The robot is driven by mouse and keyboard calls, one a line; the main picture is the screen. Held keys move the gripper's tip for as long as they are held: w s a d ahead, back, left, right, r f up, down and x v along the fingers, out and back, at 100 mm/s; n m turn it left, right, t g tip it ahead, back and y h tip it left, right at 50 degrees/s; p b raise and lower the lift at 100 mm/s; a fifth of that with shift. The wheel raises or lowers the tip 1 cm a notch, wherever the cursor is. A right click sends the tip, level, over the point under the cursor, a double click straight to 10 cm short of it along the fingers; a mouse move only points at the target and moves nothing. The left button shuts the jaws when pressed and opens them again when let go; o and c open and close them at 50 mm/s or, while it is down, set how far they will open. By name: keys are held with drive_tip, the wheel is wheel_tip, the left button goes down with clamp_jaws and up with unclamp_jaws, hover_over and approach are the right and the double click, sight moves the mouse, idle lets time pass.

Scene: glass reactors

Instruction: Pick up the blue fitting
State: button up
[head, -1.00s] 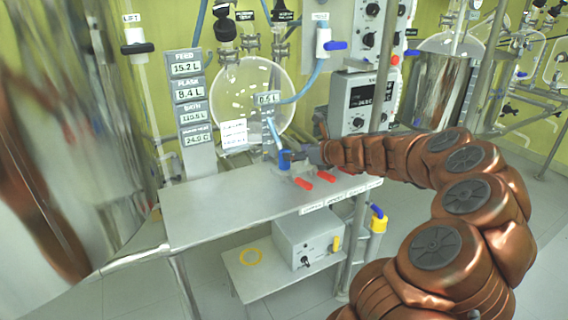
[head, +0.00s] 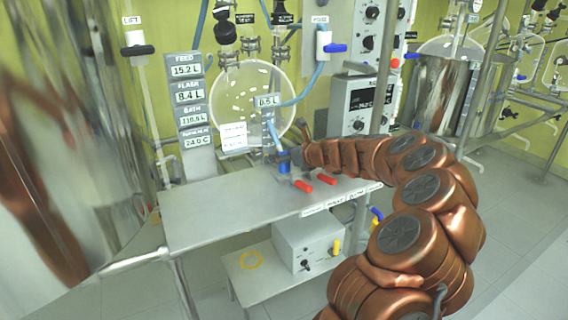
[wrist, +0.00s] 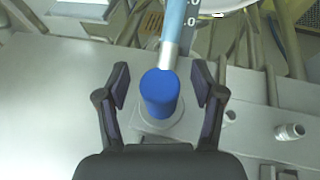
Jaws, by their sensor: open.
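The blue fitting (wrist: 160,95) is a short blue cylinder at the end of a light blue hose (wrist: 172,30) with a metal collar. My gripper is open and holds nothing. In the head view the fitting (head: 284,161) shows at the back of the metal table (head: 215,208), beside the end of my arm. My fingers are hard to make out there.
Two red handles (head: 302,186) (head: 326,179) lie just right of the fitting. A round glass flask (head: 252,95) and a display column (head: 193,110) stand behind. A control box (head: 362,105) is at the right. The table's left part is clear.

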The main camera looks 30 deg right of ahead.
clamp_jaws()
idle(0.5)
wheel_tip(320, 180, up, 10)
drive_tip(key=shift+f+p, duration=0.1)
drive_tip(key=shift+p, duration=1.1)
drive_tip(key=r+p, duration=0.1)
drive_tip(key=p, duration=0.4)
drive_tip(key=shift+d, duration=0.15)
drive_tip(key=shift+p, duration=0.6)
drive_tip(key=shift+f+p, duration=0.2)
drive_tip(key=shift+p, duration=0.5)
